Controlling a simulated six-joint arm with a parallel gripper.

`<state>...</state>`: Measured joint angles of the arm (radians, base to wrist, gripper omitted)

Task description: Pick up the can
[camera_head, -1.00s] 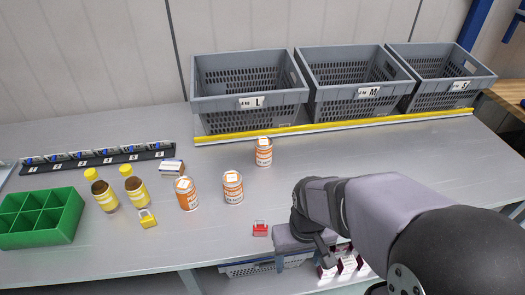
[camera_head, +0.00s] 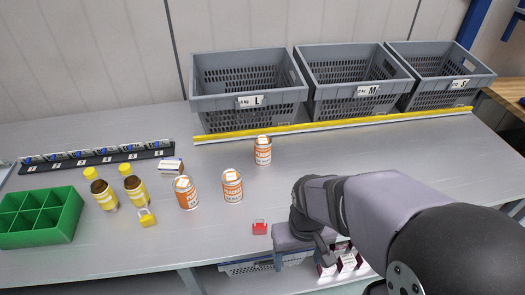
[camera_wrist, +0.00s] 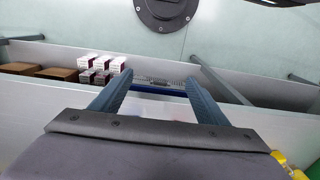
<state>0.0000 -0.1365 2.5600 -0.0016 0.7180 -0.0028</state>
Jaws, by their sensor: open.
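Three orange and white cans stand upright on the grey table in the head view: one at the left (camera_head: 186,192), one in the middle (camera_head: 232,186) and one farther back (camera_head: 263,150). My gripper shows in the wrist view (camera_wrist: 158,84) with its two blue-grey fingers spread apart and nothing between them. In the head view my gripper (camera_head: 295,258) hangs low at the table's front edge, right of and nearer than the cans. It is apart from all three. Its fingertips are hard to make out there.
Grey crates marked L (camera_head: 249,110), M (camera_head: 352,112) and S (camera_head: 440,98) stand behind a yellow strip (camera_head: 330,125). Yellow bottles (camera_head: 104,197), a green divided box (camera_head: 40,218), a yellow padlock (camera_head: 147,218) and a red padlock (camera_head: 259,228) are on the table.

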